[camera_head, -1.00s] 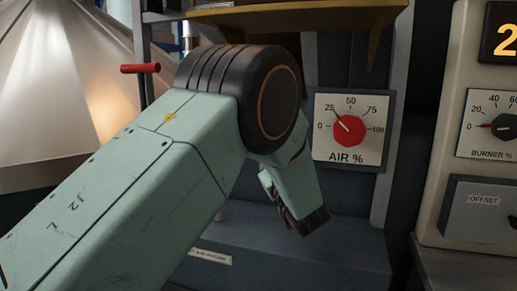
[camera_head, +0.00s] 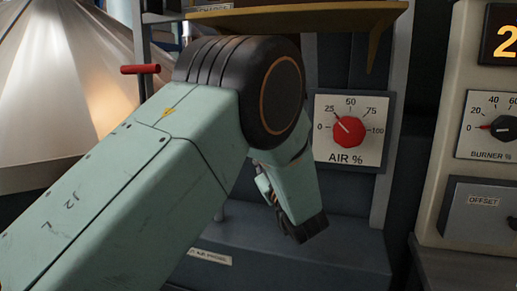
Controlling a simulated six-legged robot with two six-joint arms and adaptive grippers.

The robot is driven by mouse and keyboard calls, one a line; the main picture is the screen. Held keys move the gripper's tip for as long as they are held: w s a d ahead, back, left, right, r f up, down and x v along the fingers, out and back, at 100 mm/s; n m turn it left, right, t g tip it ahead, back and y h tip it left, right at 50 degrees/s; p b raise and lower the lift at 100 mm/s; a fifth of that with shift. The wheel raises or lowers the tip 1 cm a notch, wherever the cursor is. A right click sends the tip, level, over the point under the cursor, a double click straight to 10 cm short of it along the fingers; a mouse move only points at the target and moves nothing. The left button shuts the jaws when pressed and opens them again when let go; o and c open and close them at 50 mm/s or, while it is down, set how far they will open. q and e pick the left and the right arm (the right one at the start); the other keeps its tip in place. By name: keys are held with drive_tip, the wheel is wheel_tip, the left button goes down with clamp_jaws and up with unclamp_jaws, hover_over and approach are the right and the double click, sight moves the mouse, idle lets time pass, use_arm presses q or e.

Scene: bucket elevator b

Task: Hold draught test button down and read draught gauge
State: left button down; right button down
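My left arm comes in from the left and crosses the middle of the view. Its far end, with my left gripper (camera_head: 305,228), points down in front of a dark grey panel, left of and below the AIR % dial. The fingers are small and partly hidden by my arm, so I cannot tell whether they are open or shut. No draught test button or draught gauge can be made out; my arm covers much of the panel. My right gripper is not in view.
The AIR % dial (camera_head: 348,131) has a red knob pointing near 25. At right are the BURNER % dial (camera_head: 495,126) and an OFFSET box (camera_head: 483,212). A red handle (camera_head: 140,69) sticks out at left. A yellowish ledge (camera_head: 300,17) hangs above my arm.

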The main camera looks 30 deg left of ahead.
use_arm(q)
drive_tip(key=shift+s+d+p, duration=0.2)
drive_tip(key=shift+s, duration=0.6)
drive_tip(key=shift+s+d+p, duration=0.2)
drive_tip(key=shift+s, duration=0.65)
drive_tip(key=shift+s+d+p, duration=0.2)
drive_tip(key=shift+s, duration=0.6)
drive_tip(key=shift+f, duration=0.1)
